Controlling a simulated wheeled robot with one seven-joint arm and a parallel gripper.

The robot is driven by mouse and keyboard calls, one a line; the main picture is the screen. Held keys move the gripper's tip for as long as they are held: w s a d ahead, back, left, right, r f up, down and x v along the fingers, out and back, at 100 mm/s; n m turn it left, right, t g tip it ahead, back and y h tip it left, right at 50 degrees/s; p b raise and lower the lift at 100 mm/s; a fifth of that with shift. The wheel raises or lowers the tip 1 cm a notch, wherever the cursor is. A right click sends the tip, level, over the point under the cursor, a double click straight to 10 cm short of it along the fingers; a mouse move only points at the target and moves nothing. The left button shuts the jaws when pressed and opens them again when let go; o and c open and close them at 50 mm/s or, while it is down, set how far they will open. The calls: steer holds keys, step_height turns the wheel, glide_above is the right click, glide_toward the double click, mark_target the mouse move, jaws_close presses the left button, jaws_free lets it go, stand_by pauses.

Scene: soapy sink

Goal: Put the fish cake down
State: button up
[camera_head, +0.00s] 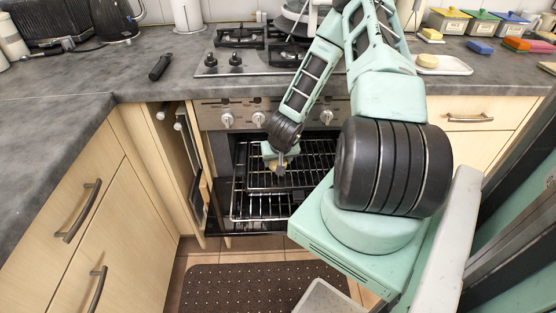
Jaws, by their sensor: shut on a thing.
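My gripper (279,170) is small in the head view, low in front of the open oven, over the wire racks (262,207). It is shut on a small yellowish thing, which seems to be the fish cake (271,164). The gripper hides most of it. I cannot tell whether the fish cake touches the upper rack or hangs just above it.
The oven door is open, with control knobs (258,118) above the opening. A gas hob (258,48) is on the counter. A black kettle (116,20) stands at the back left. Sponges, tubs and a white tray (443,65) are at the right. A dark mat (250,284) lies on the floor.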

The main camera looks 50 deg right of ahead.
steer(key=o, duration=1)
steer(key=p+v, duration=0.1)
steer(key=v, duration=1.1)
steer(key=shift+p, duration=0.35)
steer(key=w+a+r+n+y, duration=0.2)
steer(key=a+r+n, duration=0.25)
steer(key=a, duration=0.85)
steer(key=w+a+r+n+y, duration=0.1)
steer(key=a+r+n+y, duration=0.4)
steer(key=a, duration=0.8)
steer(key=s+a+r+n+g+h, duration=0.1)
steer(key=s+a+r+n, duration=0.2)
steer(key=s+a+r, duration=0.2)
steer(key=s+a+r+n+g+h, duration=0.2)
steer(key=s+a+r, duration=0.4)
steer(key=s, duration=0.5)
steer(key=shift+s+a+n+h, duration=0.25)
steer(key=shift+s+n+h, duration=0.1)
steer(key=shift+n, duration=0.2)
